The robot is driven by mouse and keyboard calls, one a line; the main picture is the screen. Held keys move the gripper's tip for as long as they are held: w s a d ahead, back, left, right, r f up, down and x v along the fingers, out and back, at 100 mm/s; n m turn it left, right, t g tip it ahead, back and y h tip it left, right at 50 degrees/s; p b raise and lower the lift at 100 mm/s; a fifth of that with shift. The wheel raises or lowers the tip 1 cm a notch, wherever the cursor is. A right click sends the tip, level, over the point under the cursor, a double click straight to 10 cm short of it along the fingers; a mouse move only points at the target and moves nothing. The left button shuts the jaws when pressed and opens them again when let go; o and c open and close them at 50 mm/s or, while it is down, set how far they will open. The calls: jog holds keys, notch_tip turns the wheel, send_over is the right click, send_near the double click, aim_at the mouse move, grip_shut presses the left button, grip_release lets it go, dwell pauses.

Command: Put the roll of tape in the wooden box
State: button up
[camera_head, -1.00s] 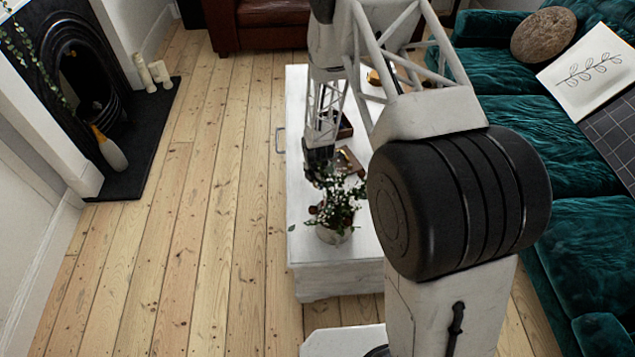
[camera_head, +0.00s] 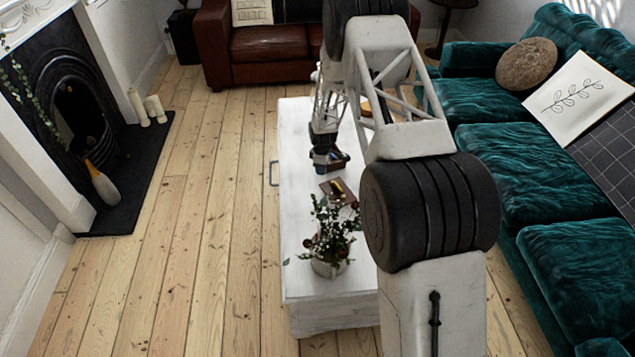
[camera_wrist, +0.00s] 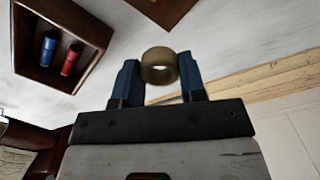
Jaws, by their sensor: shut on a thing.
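The roll of tape (camera_wrist: 160,66) is a small tan ring held between the blue fingers of my gripper (camera_wrist: 160,76) in the wrist view. The wooden box (camera_wrist: 95,62) is at the upper left of that view, open, with a blue and a red cylinder inside. The tape is outside the box's outline, to its right. In the head view my gripper (camera_head: 321,160) is over the white chest, at the left side of the wooden box (camera_head: 342,163). The tape cannot be made out there.
The white chest (camera_head: 296,215) carries a flat brown object (camera_head: 338,190) and a potted plant (camera_head: 329,245) nearer the camera. A green sofa (camera_head: 520,150) is on the right and a fireplace on the left. Floorboards (camera_head: 220,180) left of the chest are clear.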

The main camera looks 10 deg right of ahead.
jog(key=w+d+r+m, duration=0.3)
jog(key=w+d+m, duration=0.3)
jog(key=w, duration=0.5)
jog(key=shift+d+r+m, duration=0.15)
jog(key=shift+m, duration=0.85)
jog(key=shift+w, duration=0.15)
jog(key=shift+f, duration=2.25)
jog(key=shift+f, duration=2.25)
jog(key=o, duration=1)
jog(key=shift+r, duration=0.15)
notch_tip(320, 180, up, 8)
